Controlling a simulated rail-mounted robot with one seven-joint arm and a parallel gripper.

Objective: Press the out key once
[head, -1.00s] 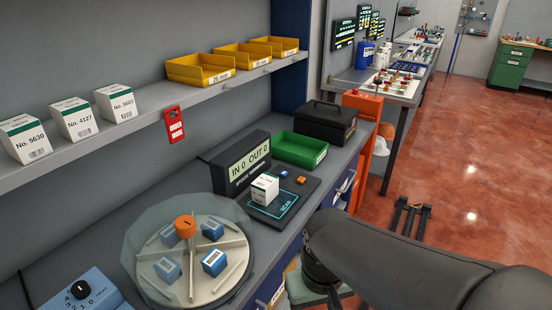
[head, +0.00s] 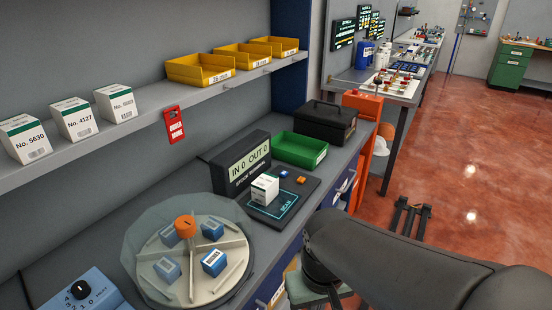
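The counter display (head: 246,160) is a dark box with a lit screen reading IN 0 OUT 0. In front of it is a dark scan pad (head: 280,207) with a blue-green SCAN outline. Two small keys stand at the pad's far end, one blue (head: 284,174) and one orange (head: 301,179). Their labels are too small to read, so I cannot tell which is the out key. A white box (head: 264,188) stands on the pad. My arm crosses the lower right, and my gripper's fingers cannot be made out.
A round turntable (head: 215,295) under a clear cover holds several blue boxes. A green tray (head: 299,149) and a black case (head: 326,122) stand behind the pad. White boxes and yellow bins (head: 201,69) line the shelf above. A blue dial unit (head: 95,296) is at lower left.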

